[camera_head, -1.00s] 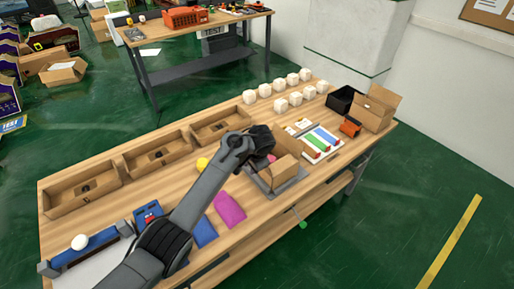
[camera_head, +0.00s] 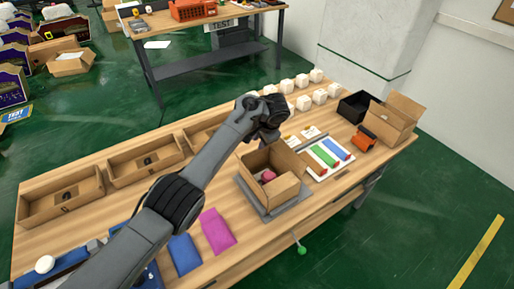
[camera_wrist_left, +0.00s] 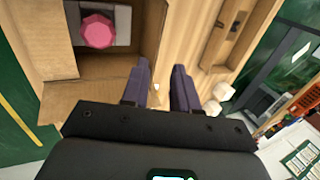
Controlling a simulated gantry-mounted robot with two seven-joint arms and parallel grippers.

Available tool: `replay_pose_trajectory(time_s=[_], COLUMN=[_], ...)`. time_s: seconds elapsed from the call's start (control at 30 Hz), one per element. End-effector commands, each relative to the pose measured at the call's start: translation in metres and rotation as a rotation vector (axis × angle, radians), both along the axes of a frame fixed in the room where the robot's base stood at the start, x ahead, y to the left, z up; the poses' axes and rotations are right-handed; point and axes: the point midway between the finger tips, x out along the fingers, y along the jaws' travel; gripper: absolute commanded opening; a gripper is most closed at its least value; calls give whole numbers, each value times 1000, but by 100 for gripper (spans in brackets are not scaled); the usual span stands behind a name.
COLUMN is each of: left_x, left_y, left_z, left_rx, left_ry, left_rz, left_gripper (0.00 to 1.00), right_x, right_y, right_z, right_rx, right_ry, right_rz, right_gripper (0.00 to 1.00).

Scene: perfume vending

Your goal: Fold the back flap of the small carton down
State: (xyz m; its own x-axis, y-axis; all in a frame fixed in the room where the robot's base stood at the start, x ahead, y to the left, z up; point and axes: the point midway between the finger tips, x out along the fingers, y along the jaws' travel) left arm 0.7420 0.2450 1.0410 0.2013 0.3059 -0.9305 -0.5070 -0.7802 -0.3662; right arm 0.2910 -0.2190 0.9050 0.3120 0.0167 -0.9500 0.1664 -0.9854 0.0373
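The small carton (camera_head: 284,188) stands open at the top on a grey plate (camera_head: 290,204) near the table's front edge. A pink faceted object (camera_head: 268,175) lies inside; it also shows in the left wrist view (camera_wrist_left: 97,31). In that view a cardboard flap (camera_wrist_left: 85,97) of the carton spreads outward just left of my fingers. My left gripper (camera_wrist_left: 162,88) has its two fingers apart with nothing between them. In the head view my left gripper (camera_head: 266,112) is above and behind the carton's back side. My right gripper is not in view.
A tray with green, red and blue items (camera_head: 326,157) is right of the carton. An orange object (camera_head: 363,139), a black bin (camera_head: 355,106) and a larger open box (camera_head: 392,120) stand further right. White blocks (camera_head: 303,81) are behind; cardboard trays (camera_head: 145,165) lie left.

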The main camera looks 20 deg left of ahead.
Motion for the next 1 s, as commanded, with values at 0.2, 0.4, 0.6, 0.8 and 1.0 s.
replay_pose_trajectory(time_s=[0.2,0.4,0.6,0.8,1.0], left_x=[6,13,17,19,19], left_y=[12,21,27,29,30], left_z=[-35,-64,-83,-88,-88], left_rx=[2,2,-1,0,1], left_ry=[1,1,1,-2,-1], left_rz=[2,3,2,1,1], left_gripper=[29,29,29,29,29], right_x=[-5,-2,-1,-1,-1], right_y=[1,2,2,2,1], right_z=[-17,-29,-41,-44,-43], right_rx=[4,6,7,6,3], right_ry=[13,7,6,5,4], right_rz=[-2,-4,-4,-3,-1], right_gripper=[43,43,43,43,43])
